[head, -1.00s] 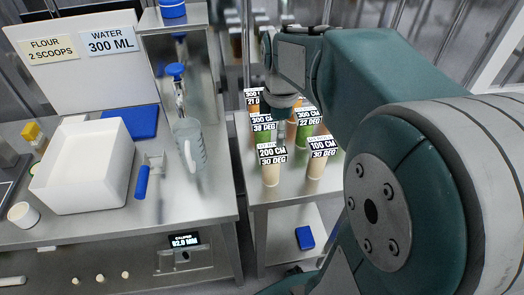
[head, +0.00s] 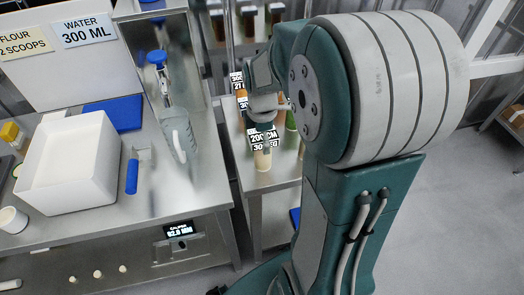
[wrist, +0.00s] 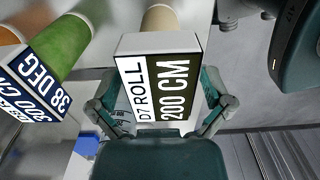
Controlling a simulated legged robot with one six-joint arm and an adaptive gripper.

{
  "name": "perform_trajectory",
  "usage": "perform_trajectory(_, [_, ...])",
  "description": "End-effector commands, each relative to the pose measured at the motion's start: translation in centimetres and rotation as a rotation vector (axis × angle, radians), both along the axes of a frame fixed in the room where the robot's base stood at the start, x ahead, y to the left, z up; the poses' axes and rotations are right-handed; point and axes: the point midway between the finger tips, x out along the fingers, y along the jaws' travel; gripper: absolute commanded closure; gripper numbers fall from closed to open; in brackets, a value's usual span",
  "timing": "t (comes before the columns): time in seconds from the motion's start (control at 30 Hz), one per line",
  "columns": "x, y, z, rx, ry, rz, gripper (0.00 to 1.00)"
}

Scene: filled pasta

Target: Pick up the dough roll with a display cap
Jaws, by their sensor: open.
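The dough roll (head: 263,160) with a display cap (head: 266,136) reading 200 CM stands upright at the front of the side table. Its pale body (wrist: 161,19) shows above the cap in the wrist view. There the white box-like cap (wrist: 162,84) reads D7 ROLL and 200 CM. My gripper (wrist: 158,104) is open, with one finger to each side of the cap as seen in that view. I cannot tell whether the fingers touch it. In the head view my arm and gripper (head: 262,112) hang just over the cap and hide some neighbouring rolls.
A green roll (wrist: 60,48) with a 300 CM, 38 DEG cap (wrist: 38,88) stands close on the left in the wrist view. The steel side table (head: 263,184) stands beside a counter holding a white bin (head: 68,165) and a measuring jug (head: 178,135).

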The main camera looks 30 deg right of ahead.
Motion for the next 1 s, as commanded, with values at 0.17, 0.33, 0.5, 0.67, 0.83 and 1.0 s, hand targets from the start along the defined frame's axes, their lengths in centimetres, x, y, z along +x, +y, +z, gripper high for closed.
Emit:
perform_trajectory(0.17, [0.0, 0.0, -0.5, 0.000, -0.001, 0.000, 0.00])
perform_trajectory(0.33, [0.0, 0.0, -0.4, 0.000, -0.001, -0.001, 0.27])
perform_trajectory(0.5, [0.0, 0.0, -0.4, 0.000, 0.000, -0.001, 0.89])
perform_trajectory(0.67, [0.0, 0.0, -0.4, 0.000, 0.000, -0.001, 0.89])
perform_trajectory(0.83, [0.0, 0.0, -0.3, 0.001, 0.000, -0.001, 0.89])
perform_trajectory(1.0, [0.0, 0.0, 1.0, -0.001, -0.004, -0.001, 0.89])
